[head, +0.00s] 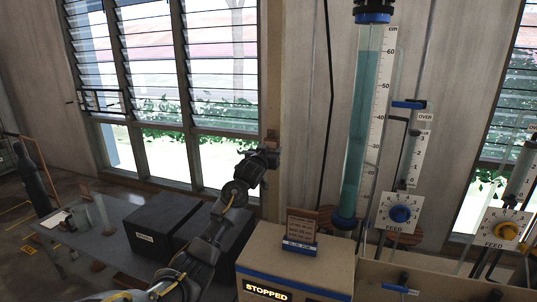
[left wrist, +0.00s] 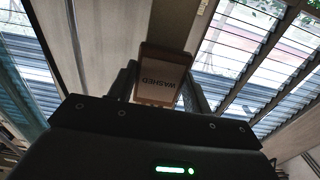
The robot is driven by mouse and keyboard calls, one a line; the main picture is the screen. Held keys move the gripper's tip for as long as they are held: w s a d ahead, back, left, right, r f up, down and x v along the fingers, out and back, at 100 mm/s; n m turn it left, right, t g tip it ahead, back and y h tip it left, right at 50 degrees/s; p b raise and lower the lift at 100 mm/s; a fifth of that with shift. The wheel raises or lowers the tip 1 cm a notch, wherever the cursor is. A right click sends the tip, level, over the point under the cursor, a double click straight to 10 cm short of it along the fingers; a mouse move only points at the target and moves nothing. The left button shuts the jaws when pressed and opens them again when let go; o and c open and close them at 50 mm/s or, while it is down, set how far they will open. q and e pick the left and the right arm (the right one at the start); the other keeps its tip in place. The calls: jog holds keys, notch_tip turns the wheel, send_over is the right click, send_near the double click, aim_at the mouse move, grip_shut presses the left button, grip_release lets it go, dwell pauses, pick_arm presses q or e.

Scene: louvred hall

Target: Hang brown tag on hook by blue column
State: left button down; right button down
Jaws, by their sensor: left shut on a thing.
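My left gripper (head: 266,155) reaches up in front of the post between the window and the wall panel. It is shut on the brown tag (left wrist: 158,85), which shows a pale face reading "WASHED" upside down in the left wrist view. The tag sits between the two fingers. A small brown patch above the gripper in the head view may be the tag. The blue column (head: 364,120), a tall liquid-filled tube with a scale, stands to the right, apart from the gripper. I cannot make out a hook clearly. My right gripper is not in view.
A console (head: 285,260) with a "STOPPED" display and a small brown sign (head: 301,228) stands below the column. Feed dials (head: 399,213) and thinner tubes are at right. Black boxes (head: 160,225) rest on a table at left. Louvred windows are behind.

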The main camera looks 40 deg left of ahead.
pick_arm(q)
jog(key=shift+w, duration=0.15)
dwell(0.5)
jog(key=shift+f, duration=0.15)
dwell(0.4)
jog(key=shift+f, duration=0.55)
jog(key=c, duration=0.6)
grip_release()
jog(key=shift+o, duration=0.2)
